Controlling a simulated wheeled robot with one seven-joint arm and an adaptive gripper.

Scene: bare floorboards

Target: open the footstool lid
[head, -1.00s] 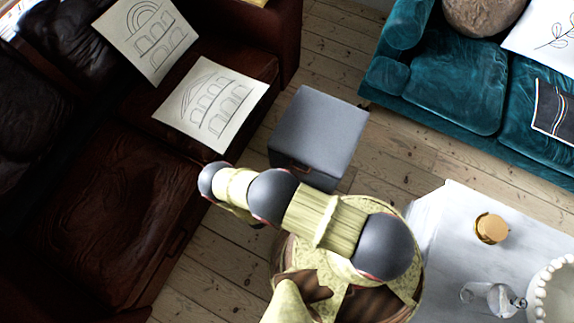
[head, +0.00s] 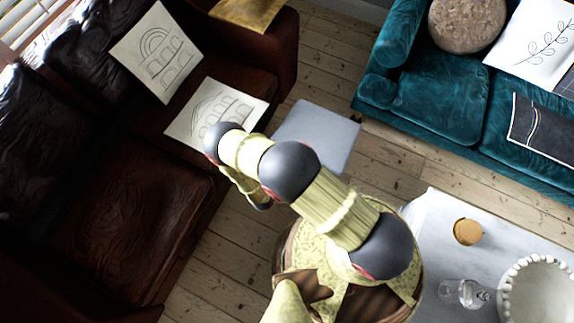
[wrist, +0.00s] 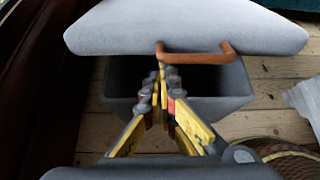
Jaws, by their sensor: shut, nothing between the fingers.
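The footstool is a grey box; its body (wrist: 205,104) shows in the wrist view with a dark gap under its lid (wrist: 190,25). The lid is raised at the near edge, so it stands partly open. A brown handle (wrist: 195,58) sits on the lid's near edge. My gripper (wrist: 162,70) is shut and empty, its tips at the lid's near edge by the handle's left end; I cannot tell whether they touch. In the head view the lid (head: 318,132) shows pale beyond my arm, which hides the footstool's front.
A teal sofa (head: 440,95) is at the back right. A white table (head: 425,255) with a glass, a bowl and an orange-lidded jar is at the right. Floorboards lie between.

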